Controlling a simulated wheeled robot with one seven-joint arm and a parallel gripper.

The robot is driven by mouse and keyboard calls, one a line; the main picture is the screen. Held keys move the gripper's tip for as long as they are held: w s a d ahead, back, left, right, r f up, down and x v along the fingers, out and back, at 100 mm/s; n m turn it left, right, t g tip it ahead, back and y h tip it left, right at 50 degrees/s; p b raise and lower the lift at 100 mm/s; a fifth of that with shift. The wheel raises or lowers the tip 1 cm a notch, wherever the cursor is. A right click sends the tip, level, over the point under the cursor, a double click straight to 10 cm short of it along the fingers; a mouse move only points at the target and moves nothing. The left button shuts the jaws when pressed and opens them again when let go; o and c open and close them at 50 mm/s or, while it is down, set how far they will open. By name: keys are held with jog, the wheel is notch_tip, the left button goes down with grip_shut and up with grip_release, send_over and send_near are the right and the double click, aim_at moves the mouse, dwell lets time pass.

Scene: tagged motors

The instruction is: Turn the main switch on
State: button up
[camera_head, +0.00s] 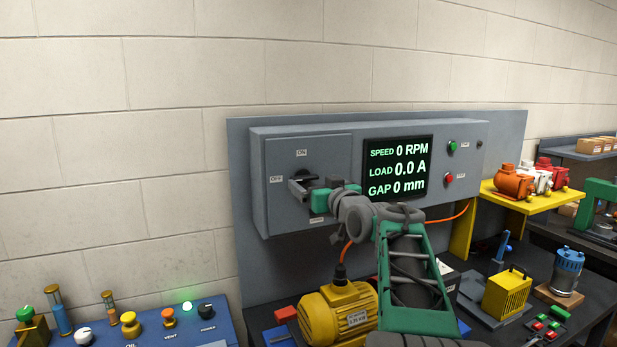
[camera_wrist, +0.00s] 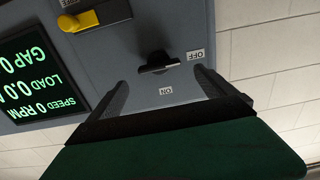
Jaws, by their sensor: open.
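The main switch (camera_head: 303,177) is a black rotary knob on the grey control box (camera_head: 385,140), with an ON label above it and an OFF label to its left. In the upside-down wrist view the switch (camera_wrist: 158,66) shows its grip bar lying crosswise, in line with the OFF label (camera_wrist: 196,55). My gripper (camera_head: 299,189) is in front of the box at the switch and hides its lower part. In the wrist view my gripper (camera_wrist: 161,88) is open, with a finger on either side of the switch and a gap to each. Nothing is held.
The display (camera_head: 397,168) reads speed 0 RPM, load 0.0 A, gap 0 mm. A yellow lever (camera_wrist: 95,17) is on the same box. Green (camera_head: 452,146) and red (camera_head: 448,178) buttons sit right of the display. A yellow motor (camera_head: 338,312) stands below.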

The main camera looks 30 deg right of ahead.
aim_at(307, 178)
jog(key=w, duration=0.1)
jog(key=w+p, duration=0.1)
jog(key=w, duration=0.2)
jog(key=shift+w+d, duration=0.3)
jog(key=shift+w, duration=0.05)
jog(key=shift+c, duration=0.5)
jog(key=c, duration=1.3)
